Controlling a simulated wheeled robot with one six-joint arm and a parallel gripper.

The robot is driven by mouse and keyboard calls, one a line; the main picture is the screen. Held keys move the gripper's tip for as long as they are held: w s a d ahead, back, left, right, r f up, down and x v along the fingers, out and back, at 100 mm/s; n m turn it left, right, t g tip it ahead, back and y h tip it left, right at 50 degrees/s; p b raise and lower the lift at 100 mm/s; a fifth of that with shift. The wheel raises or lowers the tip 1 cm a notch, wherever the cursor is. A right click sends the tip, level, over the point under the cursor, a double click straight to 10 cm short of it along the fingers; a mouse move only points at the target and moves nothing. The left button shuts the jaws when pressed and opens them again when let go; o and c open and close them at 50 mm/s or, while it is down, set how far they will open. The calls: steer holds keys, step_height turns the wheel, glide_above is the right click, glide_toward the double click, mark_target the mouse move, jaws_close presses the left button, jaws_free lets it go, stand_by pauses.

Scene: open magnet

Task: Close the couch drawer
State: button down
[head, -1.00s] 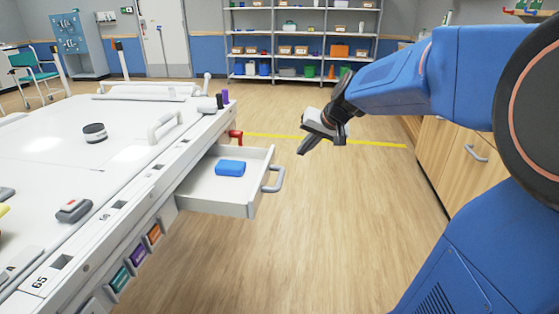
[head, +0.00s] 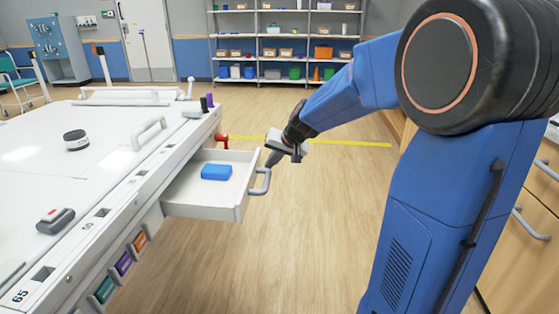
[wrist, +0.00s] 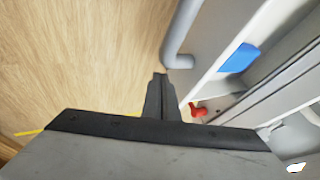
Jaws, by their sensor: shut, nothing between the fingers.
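The couch drawer (head: 226,206) is pulled out from the side of the white couch (head: 112,185). It holds a blue block (head: 216,172) and has a grey handle (head: 262,181) on its front. My gripper (head: 270,160) is shut and empty, just beyond the handle in the head view. In the wrist view my gripper's closed fingers (wrist: 160,80) point at the end of the handle (wrist: 178,60); whether they touch it I cannot tell. The blue block (wrist: 240,58) shows in the drawer there.
A red knob (head: 222,139) sticks out from the couch side behind the drawer, and also shows in the wrist view (wrist: 198,109). Shelves (head: 285,45) stand at the back. Wooden cabinets (head: 520,205) line the right. The floor right of the drawer is clear.

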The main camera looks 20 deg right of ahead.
steer(key=shift+w+a, duration=0.45)
steer(key=shift+a, duration=0.35)
glide_toward(215, 159)
steer(key=a+f, duration=0.1)
steer(key=f, duration=0.1)
steer(key=s+a+f, duration=0.1)
steer(key=a+f, duration=0.1)
steer(key=shift+f, duration=0.1)
steer(key=shift+d, duration=0.1)
